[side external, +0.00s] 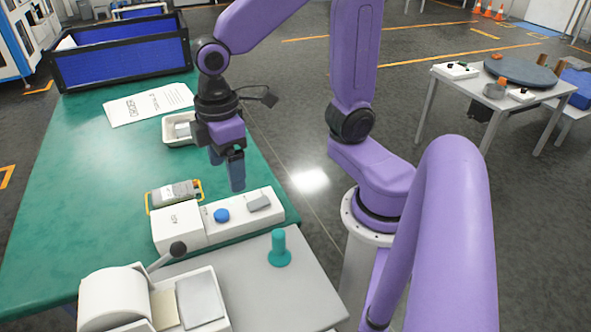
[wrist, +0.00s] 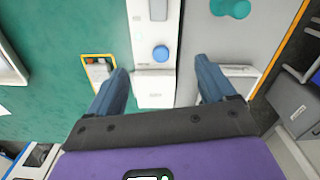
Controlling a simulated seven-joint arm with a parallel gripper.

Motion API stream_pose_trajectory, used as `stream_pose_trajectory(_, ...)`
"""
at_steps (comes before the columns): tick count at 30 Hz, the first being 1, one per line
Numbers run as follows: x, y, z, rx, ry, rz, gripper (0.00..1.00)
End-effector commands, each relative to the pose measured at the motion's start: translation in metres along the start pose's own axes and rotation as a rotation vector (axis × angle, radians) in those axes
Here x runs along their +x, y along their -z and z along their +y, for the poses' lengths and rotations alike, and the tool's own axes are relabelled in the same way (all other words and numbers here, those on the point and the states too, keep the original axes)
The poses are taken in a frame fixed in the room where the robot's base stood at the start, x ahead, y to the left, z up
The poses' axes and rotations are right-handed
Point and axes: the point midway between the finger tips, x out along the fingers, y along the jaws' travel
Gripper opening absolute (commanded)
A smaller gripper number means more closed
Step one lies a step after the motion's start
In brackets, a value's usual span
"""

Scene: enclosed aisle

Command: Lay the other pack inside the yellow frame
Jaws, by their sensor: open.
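The yellow frame (side external: 148,204) lies on the green table, behind the white control box. A grey-olive pack (side external: 176,192) with a pale label lies within its outline. The frame also shows in the wrist view (wrist: 97,55), left of my gripper, with the pack (wrist: 97,70) partly hidden by a finger. A shallow white tray (side external: 168,139) farther back holds something pale; I cannot tell whether it is a pack. My gripper (side external: 236,184) is open and empty above the control box, and in the wrist view (wrist: 162,68) its fingers stand apart on either side of that box.
The white control box (side external: 188,240) has a blue button (side external: 222,215) and a grey switch. A teal handle (side external: 279,252) stands on the grey side table. A white dispenser (side external: 118,298) is in front. A blue crate (side external: 120,66) and paper sheet (side external: 148,104) are at the back. The table's left side is clear.

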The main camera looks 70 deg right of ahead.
Motion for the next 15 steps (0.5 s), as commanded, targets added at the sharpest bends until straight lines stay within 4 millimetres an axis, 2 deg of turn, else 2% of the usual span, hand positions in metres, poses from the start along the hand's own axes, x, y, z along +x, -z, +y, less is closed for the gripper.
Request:
stream_pose_trajectory(3, 0.002, -0.034, -0.03, -0.047, 0.002, 0.005, 0.83)
stream_pose_trajectory(9, 0.009, -0.081, -0.062, -0.104, 0.005, 0.011, 0.83)
stream_pose_trajectory(15, 0.013, -0.102, -0.073, -0.128, 0.007, 0.013, 0.83)
